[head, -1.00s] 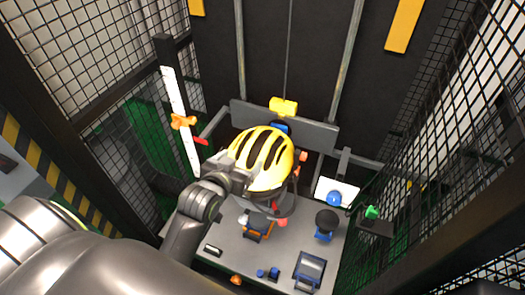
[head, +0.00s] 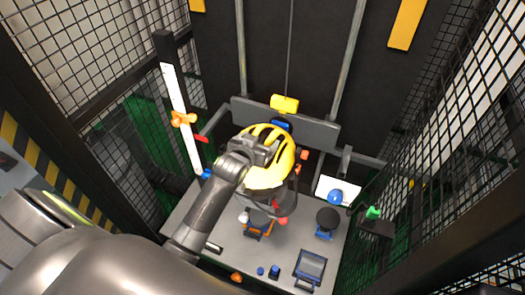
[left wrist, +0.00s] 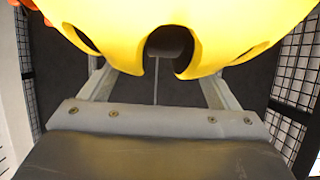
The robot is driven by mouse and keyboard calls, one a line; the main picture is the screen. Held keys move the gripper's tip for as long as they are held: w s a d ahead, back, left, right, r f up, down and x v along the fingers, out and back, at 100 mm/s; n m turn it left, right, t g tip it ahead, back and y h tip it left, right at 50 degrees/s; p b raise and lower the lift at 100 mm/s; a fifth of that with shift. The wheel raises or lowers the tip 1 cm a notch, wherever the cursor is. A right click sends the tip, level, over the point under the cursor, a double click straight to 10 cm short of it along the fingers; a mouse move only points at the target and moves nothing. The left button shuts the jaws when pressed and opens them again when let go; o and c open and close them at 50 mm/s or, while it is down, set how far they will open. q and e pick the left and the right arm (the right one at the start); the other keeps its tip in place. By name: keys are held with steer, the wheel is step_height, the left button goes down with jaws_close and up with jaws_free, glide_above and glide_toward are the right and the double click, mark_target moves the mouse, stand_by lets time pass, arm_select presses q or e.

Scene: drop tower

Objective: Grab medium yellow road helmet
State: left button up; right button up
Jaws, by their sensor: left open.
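The yellow road helmet (head: 282,165), with dark vents, sits above the grey table in the middle of the head view. In the left wrist view the helmet (left wrist: 200,30) fills the top, very close, with its rim and vents showing. My left gripper (head: 262,152) is open at the helmet's upper left side in the head view and covers part of its shell. I cannot tell whether the jaws touch the helmet. The helmet's support is mostly hidden beneath it. My right gripper is not in view.
A grey plate (head: 318,131) and a yellow block (head: 284,104) stand behind the helmet. A white upright (head: 181,125) with an orange clamp is at left. The grey table (head: 225,232) holds several small items. Mesh walls (head: 445,165) close in both sides.

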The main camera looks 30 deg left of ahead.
arm_select(q)
steer(key=shift+w+a+f, duration=0.1)
steer(key=shift+w+f, duration=0.15)
steer(key=shift+w, duration=0.35)
steer(key=shift+r, duration=0.1)
steer(key=c, duration=1.3)
